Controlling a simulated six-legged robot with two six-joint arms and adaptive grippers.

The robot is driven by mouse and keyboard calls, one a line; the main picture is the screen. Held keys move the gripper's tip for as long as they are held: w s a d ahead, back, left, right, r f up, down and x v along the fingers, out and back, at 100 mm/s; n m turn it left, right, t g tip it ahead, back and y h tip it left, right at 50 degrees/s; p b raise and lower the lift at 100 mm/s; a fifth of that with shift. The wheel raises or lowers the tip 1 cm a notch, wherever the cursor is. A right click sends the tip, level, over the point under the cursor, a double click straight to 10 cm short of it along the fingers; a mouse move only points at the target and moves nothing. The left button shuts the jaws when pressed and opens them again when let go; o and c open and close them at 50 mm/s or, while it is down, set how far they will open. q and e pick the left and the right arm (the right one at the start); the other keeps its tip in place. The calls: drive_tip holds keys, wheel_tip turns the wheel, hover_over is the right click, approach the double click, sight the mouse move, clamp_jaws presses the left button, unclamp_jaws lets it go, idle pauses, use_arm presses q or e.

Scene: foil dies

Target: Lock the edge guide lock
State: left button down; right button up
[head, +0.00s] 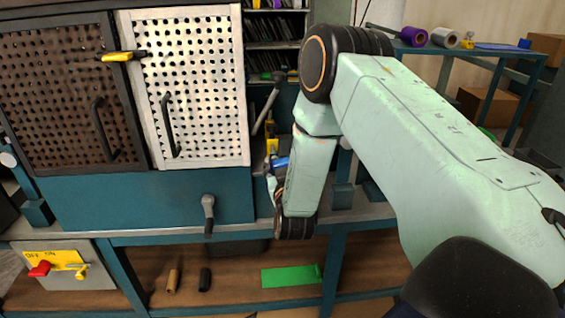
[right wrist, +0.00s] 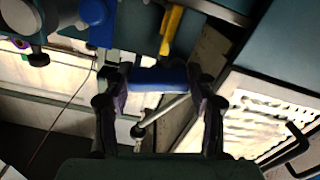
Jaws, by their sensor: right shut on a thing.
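A blue bar-shaped handle (right wrist: 158,79), seemingly the edge guide lock, lies crosswise between the fingers of my right gripper (right wrist: 160,84) in the right wrist view. Both fingers touch its ends, so the gripper is shut on it. A thin metal rod (right wrist: 165,110) runs beside it. In the head view a bit of the blue handle (head: 280,163) shows at my right gripper (head: 272,172), right of the machine's white door. My right forearm hides much of this area, so the lock's angle is hard to tell. My left gripper is out of view.
The white perforated door (head: 195,95) with a black handle stands just left of the gripper. A yellow part (head: 272,133) rises close behind it. A grey lever (head: 208,212) hangs on the machine front. A red switch (head: 40,269) is at lower left.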

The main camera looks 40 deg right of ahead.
drive_tip(key=shift+d+f+m+b, duration=0.1)
drive_tip(key=shift+m+b, duration=0.25)
drive_tip(key=shift+m, duration=0.5)
drive_tip(key=shift+d+f+m+b, duration=0.1)
drive_tip(key=shift+m+b, duration=0.2)
drive_tip(key=shift+m, duration=0.55)
drive_tip(key=o, duration=1.1)
drive_tip(key=shift+s, duration=0.1)
drive_tip(key=shift+a, duration=0.1)
drive_tip(key=shift+s+a, duration=0.1)
drive_tip(key=shift+s, duration=0.05)
drive_tip(key=v, duration=1.1)
drive_tip(key=shift+s+a, duration=0.2)
drive_tip(key=shift+s, duration=0.1)
drive_tip(key=shift+w+f, duration=0.1)
